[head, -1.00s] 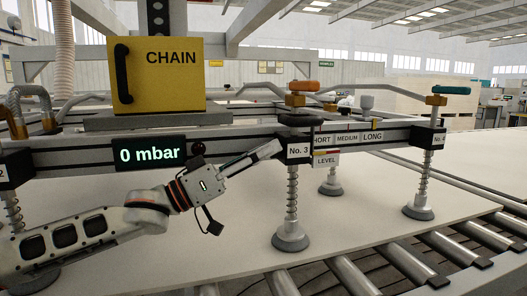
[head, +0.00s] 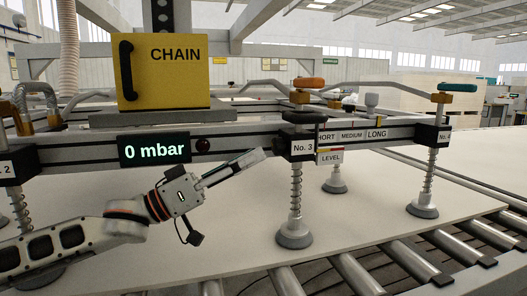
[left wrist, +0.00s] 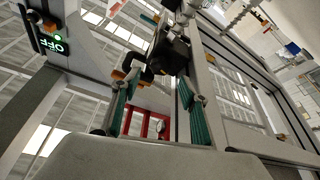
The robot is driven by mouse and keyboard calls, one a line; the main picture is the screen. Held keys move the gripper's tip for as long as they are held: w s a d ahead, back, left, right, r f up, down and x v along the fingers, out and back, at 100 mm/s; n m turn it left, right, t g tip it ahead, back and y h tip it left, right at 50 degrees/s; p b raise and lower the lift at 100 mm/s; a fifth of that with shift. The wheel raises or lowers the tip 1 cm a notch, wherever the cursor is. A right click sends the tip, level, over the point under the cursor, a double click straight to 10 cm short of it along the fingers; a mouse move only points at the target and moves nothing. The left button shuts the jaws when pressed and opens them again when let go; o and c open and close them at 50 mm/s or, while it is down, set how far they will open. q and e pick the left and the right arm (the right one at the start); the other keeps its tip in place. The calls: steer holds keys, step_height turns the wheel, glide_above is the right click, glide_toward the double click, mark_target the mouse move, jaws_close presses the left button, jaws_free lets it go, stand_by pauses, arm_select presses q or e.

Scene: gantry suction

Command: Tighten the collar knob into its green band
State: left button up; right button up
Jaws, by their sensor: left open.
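The dark round collar knob (head: 298,117) sits on top of the black block marked No. 3 (head: 303,147), under an orange-handled valve. My left gripper (head: 264,154) points up and right in the head view, with its tips short of the block's left side. In the left wrist view its two teal-padded fingers (left wrist: 158,80) stand apart, open and empty. A black part (left wrist: 172,52), probably of the No. 3 mount, lies beyond the tips. I cannot make out a green band on the collar. My right gripper is not in view.
A rail with a 0 mbar display (head: 154,150) runs behind my left arm, with a yellow CHAIN box (head: 160,72) above. SHORT, MEDIUM, LONG and LEVEL labels (head: 330,158) sit right of the block. Spring suction cups (head: 293,233) stand on the pale sheet (head: 220,245).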

mark_target(273, 147)
arm_select(q)
steer(key=v, duration=0.7)
steer(key=shift+s, duration=0.1)
steer(key=w+d+r+n+p, duration=0.1)
steer(key=d+n, duration=0.1)
steer(key=d, duration=0.1)
steer(key=w+d+r+n+t+y+p, duration=0.1)
steer(key=d+n, duration=0.1)
steer(key=d, duration=0.1)
steer(key=w+d+r+n+t+y+p, duration=0.1)
steer(key=w+d+n, duration=0.1)
steer(key=d, duration=0.1)
steer(key=shift+d+r, duration=0.1)
steer(key=shift+r, duration=0.2)
steer(key=shift+w+d+r, duration=0.2)
steer(key=shift+w+d, duration=0.05)
steer(key=shift+d, duration=0.1)
steer(key=shift+r, duration=0.1)
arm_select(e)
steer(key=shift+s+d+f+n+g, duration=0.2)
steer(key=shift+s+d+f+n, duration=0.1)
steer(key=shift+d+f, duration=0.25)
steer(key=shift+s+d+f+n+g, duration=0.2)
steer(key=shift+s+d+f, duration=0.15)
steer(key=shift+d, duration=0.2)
